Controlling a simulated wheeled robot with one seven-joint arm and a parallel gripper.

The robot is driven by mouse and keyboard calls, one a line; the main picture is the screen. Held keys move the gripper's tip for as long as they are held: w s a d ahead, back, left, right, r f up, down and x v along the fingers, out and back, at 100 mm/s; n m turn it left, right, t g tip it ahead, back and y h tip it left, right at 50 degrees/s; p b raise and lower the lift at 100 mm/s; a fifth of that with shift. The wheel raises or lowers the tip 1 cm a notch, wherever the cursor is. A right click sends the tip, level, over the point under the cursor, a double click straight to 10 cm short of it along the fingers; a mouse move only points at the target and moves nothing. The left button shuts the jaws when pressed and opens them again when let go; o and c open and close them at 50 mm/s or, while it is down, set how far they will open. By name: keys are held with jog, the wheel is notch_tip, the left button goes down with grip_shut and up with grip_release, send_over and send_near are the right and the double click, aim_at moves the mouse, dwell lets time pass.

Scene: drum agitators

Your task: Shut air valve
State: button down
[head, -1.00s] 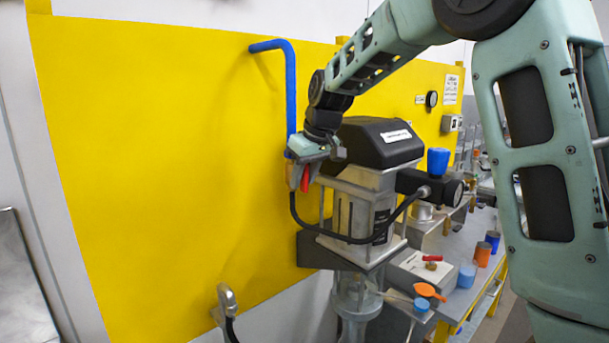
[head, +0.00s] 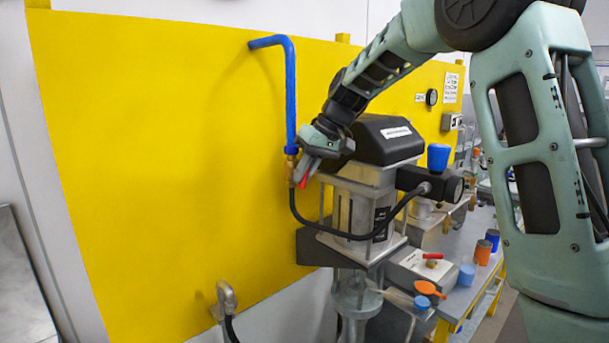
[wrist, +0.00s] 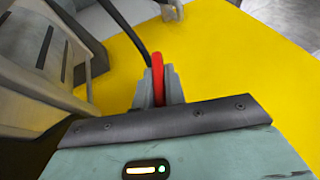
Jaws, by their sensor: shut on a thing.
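The air valve is a brass fitting (head: 291,166) with a red lever handle (head: 306,179), below the blue pipe (head: 290,90) on the yellow wall panel. My gripper (head: 308,172) is at the valve, just left of the agitator's black motor cover. In the wrist view the red handle (wrist: 157,75) stands between my two grey fingers (wrist: 158,90), which are shut on it. In the head view the handle slants down from the fingers. The gripper hides part of the handle, and the wrist view does not show the brass body clearly.
The drum agitator with its black cover (head: 382,140) stands close to the right of my gripper. A black hose (head: 345,236) loops below from the valve to the agitator. A bench (head: 462,300) with cups is at right. The yellow panel (head: 160,170) is clear at left.

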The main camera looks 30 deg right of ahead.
jog(key=shift+d+m+y+b, duration=0.15)
jog(key=shift+m+y+b, duration=0.2)
jog(key=shift+y, duration=0.75)
jog(key=c, duration=1.5)
grip_release()
jog(key=shift+o, duration=0.2)
jog(key=b+v, duration=0.2)
jog(key=v, duration=1.5)
jog(key=shift+w+d, duration=0.2)
jog(key=shift+d, duration=0.1)
jog(key=shift+r, duration=0.1)
